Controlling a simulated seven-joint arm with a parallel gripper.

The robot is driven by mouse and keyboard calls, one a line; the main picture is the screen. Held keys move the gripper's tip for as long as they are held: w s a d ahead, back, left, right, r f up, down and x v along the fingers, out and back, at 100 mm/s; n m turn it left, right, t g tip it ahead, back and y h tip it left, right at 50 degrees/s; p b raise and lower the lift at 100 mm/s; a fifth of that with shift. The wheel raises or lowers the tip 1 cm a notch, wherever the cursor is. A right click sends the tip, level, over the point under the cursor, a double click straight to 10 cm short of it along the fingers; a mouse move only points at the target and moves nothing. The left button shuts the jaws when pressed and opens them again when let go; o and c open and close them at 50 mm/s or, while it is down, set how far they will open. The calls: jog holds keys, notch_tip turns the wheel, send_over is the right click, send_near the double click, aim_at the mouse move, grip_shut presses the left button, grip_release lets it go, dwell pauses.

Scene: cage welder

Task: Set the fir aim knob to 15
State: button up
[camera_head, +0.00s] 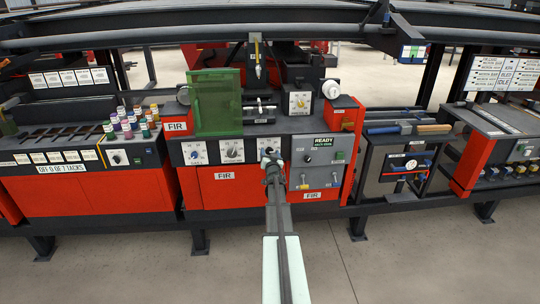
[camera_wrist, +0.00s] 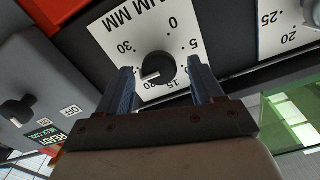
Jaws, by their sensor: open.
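The fir aim knob is a round black knob (camera_wrist: 158,67) on a white dial plate (camera_wrist: 148,22) in the wrist view. The plate appears upside down, with "MM" and numbers from 0 to 30 readable. The knob's pale pointer mark faces lower left, between the 20 and the 30; the 25 is not visible. My gripper (camera_wrist: 162,75) is open, its two dark fingers on either side of the knob with gaps showing. Contact is not visible. In the head view my gripper (camera_head: 271,160) is in front of the third dial (camera_head: 269,145) and covers much of it.
Two similar dials, left (camera_head: 194,152) and middle (camera_head: 232,150), sit beside it. A grey READY panel (camera_head: 318,162) with switches is close on the right. A green screen (camera_head: 216,103) stands above the left dials. Open floor lies in front of the bench.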

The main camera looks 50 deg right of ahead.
jog(key=c, duration=1.1)
jog(key=shift+o, duration=0.2)
jog(key=shift+n, duration=0.3)
jog(key=n, duration=0.3)
jog(key=shift+n, duration=0.3)
jog(key=n, duration=0.4)
jog(key=shift+n, duration=0.3)
jog(key=n, duration=0.4)
jog(key=shift+w, duration=0.1)
jog(key=shift+n, duration=2.5)
